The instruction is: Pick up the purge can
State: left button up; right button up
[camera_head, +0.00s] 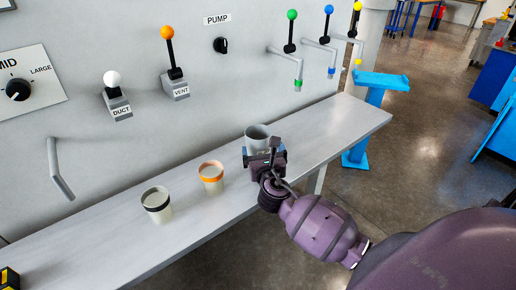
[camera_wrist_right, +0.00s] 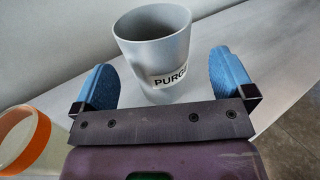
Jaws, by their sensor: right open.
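The purge can (camera_head: 257,133) is a grey open-topped cup standing upright on the bench shelf in the head view, partly hidden behind my right gripper (camera_head: 264,157). In the right wrist view the can (camera_wrist_right: 154,50) shows a white label reading "PURG", its last part cut off by the curve. My right gripper (camera_wrist_right: 163,95) is open, with one blue finger to the left of the can and one to the right. Gaps show between the fingers and the can. My left gripper is in neither view.
An orange-banded cup (camera_head: 211,178) and a black-banded cup (camera_head: 157,204) stand on the shelf (camera_head: 325,130) to the left. The grey panel behind carries levers, a pump knob (camera_head: 220,45) and spouts. The shelf is clear right of the can.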

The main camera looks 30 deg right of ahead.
aim_at(257, 131)
jog(key=shift+a+x, duration=0.2)
jog(key=shift+x, duration=2.6)
jog(key=shift+w+r, duration=0.1)
jog(key=shift+c, duration=0.3)
jog(key=c, duration=0.9)
jog(key=shift+o, duration=0.2)
jog(key=shift+r+p, duration=0.15)
jog(key=shift+p, duration=0.15)
